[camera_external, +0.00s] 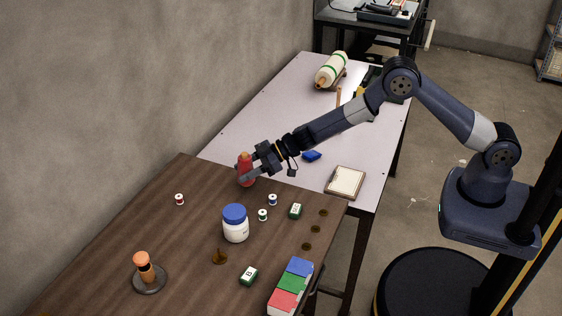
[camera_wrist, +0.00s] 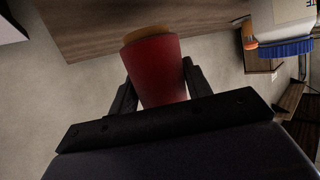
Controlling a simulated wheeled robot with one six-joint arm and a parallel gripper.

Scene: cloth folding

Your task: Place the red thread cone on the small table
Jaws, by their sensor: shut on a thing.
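The red thread cone (camera_external: 247,178) is held between the fingers of my gripper (camera_external: 250,170), near the far edge of the brown wooden table (camera_external: 190,240). It looks roughly upright, with an orange-tan top. In the wrist view the red cone (camera_wrist: 158,75) fills the gap between the two dark fingers of my gripper (camera_wrist: 158,85). I cannot tell whether its base touches the brown table. A longer pale table (camera_external: 265,115) stands directly behind the brown one. Which of them is the small table is not clear from the pictures.
On the brown table are a white jar with blue lid (camera_external: 235,225), small spools (camera_external: 179,199), green-and-white boxes (camera_external: 248,276), an orange-topped stand (camera_external: 146,275) and coloured blocks (camera_external: 290,285). A clipboard (camera_external: 345,181) and large roll (camera_external: 331,70) lie on the pale table.

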